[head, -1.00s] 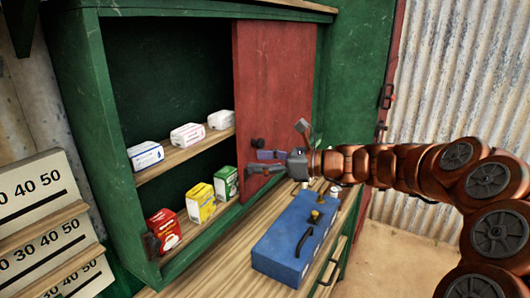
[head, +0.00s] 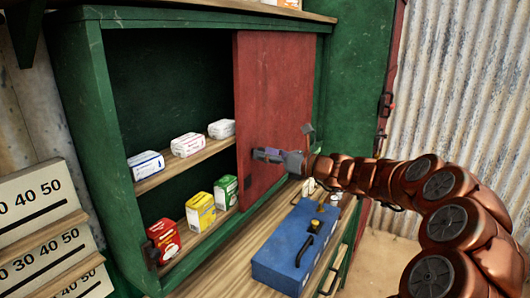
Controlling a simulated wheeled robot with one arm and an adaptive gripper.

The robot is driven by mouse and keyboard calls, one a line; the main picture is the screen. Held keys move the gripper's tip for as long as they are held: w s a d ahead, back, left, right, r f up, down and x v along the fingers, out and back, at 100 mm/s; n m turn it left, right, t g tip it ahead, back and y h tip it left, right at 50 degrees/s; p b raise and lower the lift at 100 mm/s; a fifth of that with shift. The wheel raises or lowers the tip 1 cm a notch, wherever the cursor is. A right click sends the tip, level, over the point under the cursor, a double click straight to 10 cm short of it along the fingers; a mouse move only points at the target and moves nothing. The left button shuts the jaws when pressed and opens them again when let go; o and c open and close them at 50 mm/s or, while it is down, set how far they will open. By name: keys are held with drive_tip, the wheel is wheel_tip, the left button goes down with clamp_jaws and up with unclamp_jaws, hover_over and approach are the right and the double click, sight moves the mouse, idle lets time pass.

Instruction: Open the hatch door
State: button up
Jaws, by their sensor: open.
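The hatch door appears to be the red panel (head: 272,85) in the green cabinet (head: 88,130). It covers the right part of the cabinet front, and the left part stands open on two shelves. My gripper (head: 262,155) is open in front of the red panel, near its lower middle. Its fingers point left and overlap the spot of a small dark knob, which is now hidden. I cannot tell whether they touch the panel. A dark handle (head: 150,257) sits at the cabinet's lower left edge.
White packets (head: 187,145) lie on the upper shelf. Red, yellow (head: 200,211) and green boxes stand on the lower one. A blue box (head: 295,247) with a dark handle stands on the wooden counter (head: 215,272) below my gripper. Number boards (head: 40,205) stand at left.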

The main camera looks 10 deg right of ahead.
drive_tip(key=shift+w+a, duration=0.25)
drive_tip(key=shift+c, duration=0.3)
clamp_jaws()
